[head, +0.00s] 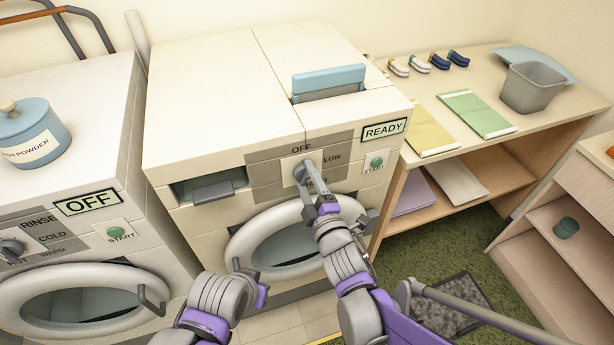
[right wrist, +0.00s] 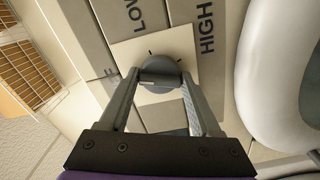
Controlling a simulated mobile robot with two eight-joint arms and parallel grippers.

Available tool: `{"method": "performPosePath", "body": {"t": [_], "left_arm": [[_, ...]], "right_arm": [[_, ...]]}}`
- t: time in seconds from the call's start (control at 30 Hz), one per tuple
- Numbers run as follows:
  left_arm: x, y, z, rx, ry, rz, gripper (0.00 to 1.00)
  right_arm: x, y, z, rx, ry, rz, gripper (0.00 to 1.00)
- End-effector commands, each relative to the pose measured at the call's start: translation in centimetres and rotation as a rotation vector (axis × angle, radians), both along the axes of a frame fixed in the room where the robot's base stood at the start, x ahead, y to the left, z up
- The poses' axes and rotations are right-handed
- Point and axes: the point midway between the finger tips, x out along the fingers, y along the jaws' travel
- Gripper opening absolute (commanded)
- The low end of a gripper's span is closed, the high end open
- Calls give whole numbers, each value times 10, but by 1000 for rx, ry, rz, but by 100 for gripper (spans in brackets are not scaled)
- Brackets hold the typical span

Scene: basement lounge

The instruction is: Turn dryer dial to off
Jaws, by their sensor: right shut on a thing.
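The dryer (head: 213,115) is the white machine in the middle, with a READY sign. Its grey dial (head: 302,173) sits on a pale plate among the labels OFF, LOW and HIGH. The dial also shows in the right wrist view (right wrist: 160,82), with its ridge running roughly across the picture; I cannot tell which label it points to. My right gripper (head: 308,180) is shut on the dial, its fingers on either side in the wrist view (right wrist: 161,84). My left gripper (head: 247,274) is low in front of the dryer door, apart from the dial; its jaw opening is unclear.
The dryer's round door (head: 283,246) is just below the dial. A washer (head: 60,190) with an OFF sign stands at left, with a blue powder jar (head: 31,131) on top. A wooden shelf table (head: 445,90) stands at right. Green carpet lies in front of it.

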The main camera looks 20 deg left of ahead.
Motion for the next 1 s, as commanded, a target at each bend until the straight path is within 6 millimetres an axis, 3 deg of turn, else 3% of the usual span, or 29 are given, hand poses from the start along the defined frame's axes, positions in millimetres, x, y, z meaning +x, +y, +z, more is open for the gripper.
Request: {"method": "performPosePath", "body": {"t": [0.5, 1.0], "left_arm": [[2, 0, 11, 0, -4, 0, 0], [2, 0, 12, 0, -4, 0, 0]], "right_arm": [[0, 0, 0, -258, -173, -1, 9], [0, 0, -1, -297, -199, -1, 9]]}}
